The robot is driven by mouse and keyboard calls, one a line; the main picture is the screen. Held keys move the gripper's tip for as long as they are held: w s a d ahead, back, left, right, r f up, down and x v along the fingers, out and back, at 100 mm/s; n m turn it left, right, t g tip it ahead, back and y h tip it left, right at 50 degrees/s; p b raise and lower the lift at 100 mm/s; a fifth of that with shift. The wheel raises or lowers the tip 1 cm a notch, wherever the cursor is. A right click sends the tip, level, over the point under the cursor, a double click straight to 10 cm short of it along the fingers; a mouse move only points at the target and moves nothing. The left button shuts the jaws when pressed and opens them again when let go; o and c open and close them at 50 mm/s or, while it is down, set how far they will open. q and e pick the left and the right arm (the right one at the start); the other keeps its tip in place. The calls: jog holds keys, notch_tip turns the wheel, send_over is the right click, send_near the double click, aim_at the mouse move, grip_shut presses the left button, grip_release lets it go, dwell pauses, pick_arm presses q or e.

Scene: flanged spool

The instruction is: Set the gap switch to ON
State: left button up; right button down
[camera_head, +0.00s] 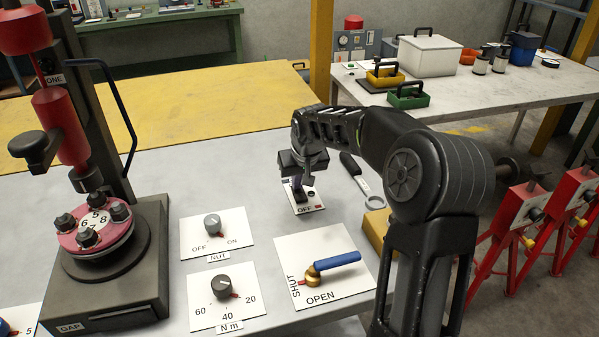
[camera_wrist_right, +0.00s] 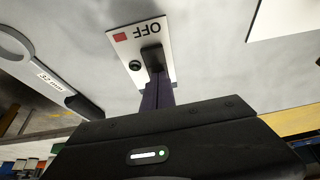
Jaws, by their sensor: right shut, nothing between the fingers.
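A small white switch plate (camera_head: 303,209) lies on the grey table, marked OFF with a red square. In the right wrist view the plate (camera_wrist_right: 119,57) carries a black switch (camera_wrist_right: 153,58) and a small dark green round part. No gap name is readable on it; its far end is hidden. My right gripper (camera_head: 297,184) points down over the plate, shut and empty. Its fingertips (camera_wrist_right: 157,78) are at or very close to the black switch; I cannot tell whether they touch. A GAP label (camera_head: 69,328) is on the base of the press. My left gripper is not in view.
A NUT knob plate (camera_head: 240,243), an N m dial plate (camera_head: 245,312) and a blue-handled valve plate (camera_head: 345,285) lie nearby. The press (camera_head: 140,250) stands at left, with a flanged pink spool (camera_head: 70,240). A spanner (camera_head: 372,187) marked 32 mm (camera_wrist_right: 75,97) lies beside the plate.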

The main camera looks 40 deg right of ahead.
jog(key=shift+f, duration=0.1)
jog(key=p, duration=0.2)
jog(key=shift+w+g+p, duration=0.15)
jog(key=shift+g+p, duration=0.15)
jog(key=shift+g, duration=0.1)
jog(key=shift+w+d+f+b, duration=0.1)
jog(key=shift+w+f+b, duration=0.05)
jog(key=shift+f+b, duration=0.25)
jog(key=shift+r, duration=0.15)
jog(key=shift+s, duration=0.3)
jog(key=shift+s+a+b, duration=0.3)
jog(key=shift+s+b, duration=0.1)
jog(key=shift+s, duration=0.15)
jog(key=shift+r, duration=0.15)
